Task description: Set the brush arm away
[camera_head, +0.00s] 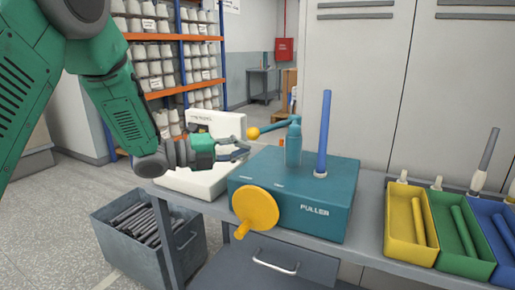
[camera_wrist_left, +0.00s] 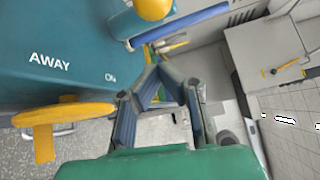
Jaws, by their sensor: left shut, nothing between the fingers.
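The teal puller box (camera_head: 330,205) stands on the bench. On its top, a teal post carries the brush arm (camera_head: 274,127), which points left and ends in a yellow ball knob (camera_head: 253,133). The knob also shows at the top of the left wrist view (camera_wrist_left: 153,8). My left gripper (camera_head: 246,149) is shut and empty, just below and left of the knob, apart from it in the picture. Its fingertips meet in the left wrist view (camera_wrist_left: 160,72). The words AWAY and ON are printed on the box top. My right gripper is not in view.
A yellow hand wheel (camera_head: 256,207) is on the box front. A white machine (camera_head: 205,178) sits left of the box. Yellow, green and blue trays (camera_head: 404,250) stand at right. A grey bin (camera_head: 140,265) is below left.

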